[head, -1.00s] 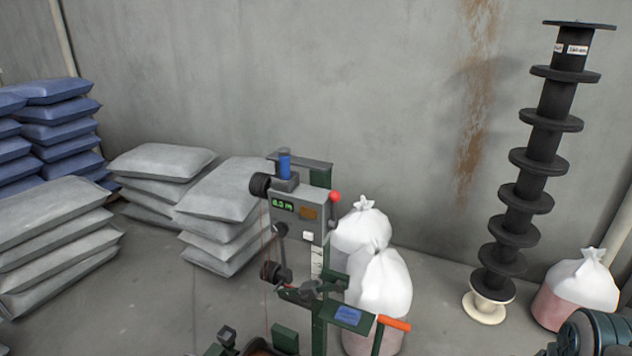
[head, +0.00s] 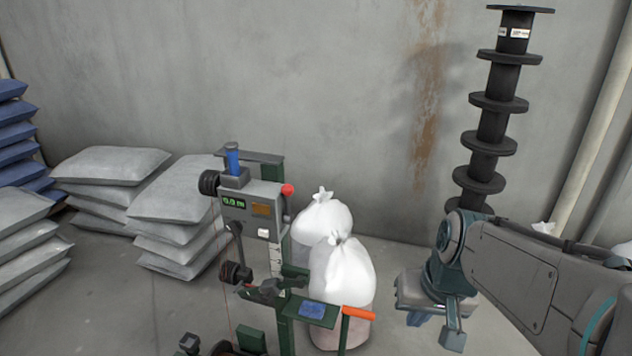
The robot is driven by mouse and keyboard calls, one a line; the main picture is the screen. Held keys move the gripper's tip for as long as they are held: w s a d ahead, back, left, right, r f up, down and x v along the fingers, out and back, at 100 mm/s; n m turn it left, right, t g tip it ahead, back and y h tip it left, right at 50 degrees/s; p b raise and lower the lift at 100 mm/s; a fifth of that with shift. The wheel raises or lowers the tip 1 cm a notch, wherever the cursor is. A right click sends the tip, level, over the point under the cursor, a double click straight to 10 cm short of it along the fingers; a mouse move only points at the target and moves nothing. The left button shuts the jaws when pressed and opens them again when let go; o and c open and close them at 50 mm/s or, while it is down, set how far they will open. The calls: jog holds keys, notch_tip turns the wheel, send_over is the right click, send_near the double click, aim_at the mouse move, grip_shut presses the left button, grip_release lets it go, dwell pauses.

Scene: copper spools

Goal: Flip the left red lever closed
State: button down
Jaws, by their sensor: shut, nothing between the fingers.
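The spooling machine (head: 250,205) stands left of centre, a grey box on a green post. A red ball knob (head: 287,189) on a lever is at the box's upper right side. An orange-red handle (head: 359,313) sticks out at the right end of the lower green arm. I cannot tell for sure which one is the left red lever. My gripper (head: 418,318) hangs at the end of my arm on the right, pointing down. It is shut and empty, apart from the machine, to the right of both handles. Its fingertips are small in view.
White tied sacks (head: 342,272) stand right behind the machine. Grey bags (head: 112,165) are piled at the left, and blue bags (head: 14,145) at the far left edge. A tall stack of black spools (head: 492,125) stands behind my arm. Floor shows between the sacks and my gripper.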

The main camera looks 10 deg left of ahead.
jog(key=w+a+f+n+y+b, duration=0.1)
jog(key=w+a+f+y+b, duration=0.2)
jog(key=w+a, duration=0.9)
jog(key=m+y+b, duration=0.1)
jog(key=y+b, duration=0.1)
jog(key=y, duration=0.8)
send_near(288, 204)
jog(key=s, duration=0.1)
jog(key=w+d+r+m+t+y+b, duration=0.1)
jog(key=w+d+r+m+t+y, duration=0.1)
jog(key=w, duration=0.4)
jog(key=shift+w+m+t+y, duration=0.3)
jog(key=shift+t+y, duration=0.1)
jog(key=shift+t, duration=0.1)
jog(key=p+x, duration=0.2)
jog(key=x, duration=0.8)
jog(key=shift+a+r+p, duration=0.1)
jog(key=shift+a+p, duration=0.05)
jog(key=shift+p, duration=0.15)
jog(key=shift+s+d+f, duration=0.15)
jog(key=shift+s+f, duration=0.05)
jog(key=shift+s, duration=0.8)
jog(key=shift+s+d+f, duration=0.1)
jog(key=shift+s+f, duration=0.15)
jog(key=shift+s, duration=0.8)
